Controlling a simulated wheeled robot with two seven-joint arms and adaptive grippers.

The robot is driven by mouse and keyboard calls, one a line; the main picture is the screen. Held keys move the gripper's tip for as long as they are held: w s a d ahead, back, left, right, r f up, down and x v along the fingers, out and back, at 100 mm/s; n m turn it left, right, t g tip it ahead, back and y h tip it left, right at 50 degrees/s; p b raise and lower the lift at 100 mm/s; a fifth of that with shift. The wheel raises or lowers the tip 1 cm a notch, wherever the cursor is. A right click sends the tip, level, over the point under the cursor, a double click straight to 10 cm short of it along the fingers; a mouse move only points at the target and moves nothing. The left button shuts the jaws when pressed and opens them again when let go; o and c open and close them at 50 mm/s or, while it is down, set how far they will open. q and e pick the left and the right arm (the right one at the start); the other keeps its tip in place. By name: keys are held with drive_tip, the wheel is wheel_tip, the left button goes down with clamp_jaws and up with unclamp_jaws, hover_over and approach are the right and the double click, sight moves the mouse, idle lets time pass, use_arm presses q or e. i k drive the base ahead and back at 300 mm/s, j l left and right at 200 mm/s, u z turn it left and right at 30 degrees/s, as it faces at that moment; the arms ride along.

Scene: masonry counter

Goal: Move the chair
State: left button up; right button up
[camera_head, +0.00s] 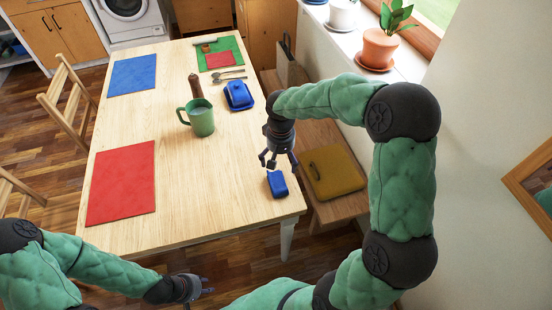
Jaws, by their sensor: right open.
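A light wooden chair (66,104) stands at the left side of the table, its slatted back turned to the left. A second wooden chair (14,190) shows only in part at the left edge, behind my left arm. My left gripper (204,287) is low, in front of the table's near edge, with its fingers apart and nothing in them. My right gripper (279,160) is open above the table's right near corner, just behind a small blue block-like object (277,184). Neither gripper touches a chair.
The wooden table (200,205) carries red and blue mats, a green mug (200,117), a blue butter dish (239,95) and cutlery. A bench (345,208) with a mustard cushion (333,172) runs along the right wall.

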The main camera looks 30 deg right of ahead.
sight(60, 215)
drive_tip(key=u, duration=1.2)
drive_tip(key=k+j, duration=0.25)
